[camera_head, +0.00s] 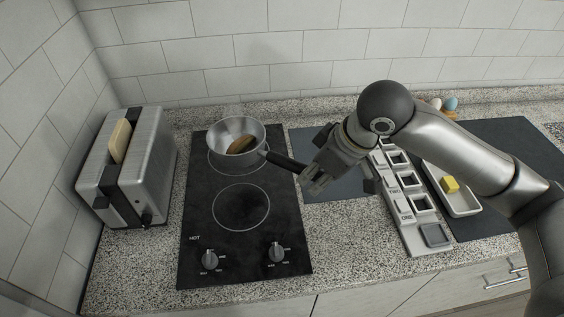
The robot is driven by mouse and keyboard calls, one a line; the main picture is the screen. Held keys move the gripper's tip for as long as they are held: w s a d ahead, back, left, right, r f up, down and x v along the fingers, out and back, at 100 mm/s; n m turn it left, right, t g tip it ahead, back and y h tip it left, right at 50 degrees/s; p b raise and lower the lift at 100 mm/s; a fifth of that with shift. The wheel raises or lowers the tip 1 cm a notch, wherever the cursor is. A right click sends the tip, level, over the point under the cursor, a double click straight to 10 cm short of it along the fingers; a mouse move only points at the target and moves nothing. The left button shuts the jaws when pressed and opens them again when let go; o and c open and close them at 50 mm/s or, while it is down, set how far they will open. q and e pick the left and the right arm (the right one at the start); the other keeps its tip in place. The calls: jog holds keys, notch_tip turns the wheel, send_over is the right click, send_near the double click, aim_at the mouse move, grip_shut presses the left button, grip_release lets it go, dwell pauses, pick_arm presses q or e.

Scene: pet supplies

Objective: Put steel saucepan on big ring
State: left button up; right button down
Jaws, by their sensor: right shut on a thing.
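The steel saucepan (218,141) is over the rear ring (233,172) of the black hob, and part of that ring's outline shows around its base. I cannot tell whether the pan touches the hob. Brown and greenish food (241,145) lies inside it. Its dark handle (284,161) points right and toward the front. My right gripper (314,178) is shut on the handle's end. My left gripper is not in view.
A steel toaster (150,165) with bread stands left of the hob (200,235). Two knobs are at the hob's front. Right are a labelled compartment rack (412,232), a white dish with a yellow block (450,184), and dark mats. A tiled wall closes the back.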

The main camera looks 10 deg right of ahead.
jog(key=w+f+p, duration=0.1)
jog(key=w+f, duration=0.2)
jog(key=w, duration=0.1)
jog(key=w+f+p, duration=0.1)
jog(key=w+f, duration=0.2)
jog(key=f, duration=0.1)
jog(key=w+a+f+p, duration=0.1)
jog(key=w+f+p, duration=0.1)
jog(key=w+f, duration=0.2)
jog(key=shift+w, duration=0.35)
jog(key=shift+f, duration=0.3)
jog(key=c, duration=1.6)
grip_release()
jog(key=shift+s+f, duration=0.1)
jog(key=shift+f, duration=0.05)
jog(key=o, duration=0.4)
jog(key=shift+c, duration=0.2)
jog(key=b+v, duration=0.1)
jog(key=v, duration=1.1)
jog(key=shift+b, duration=0.4)
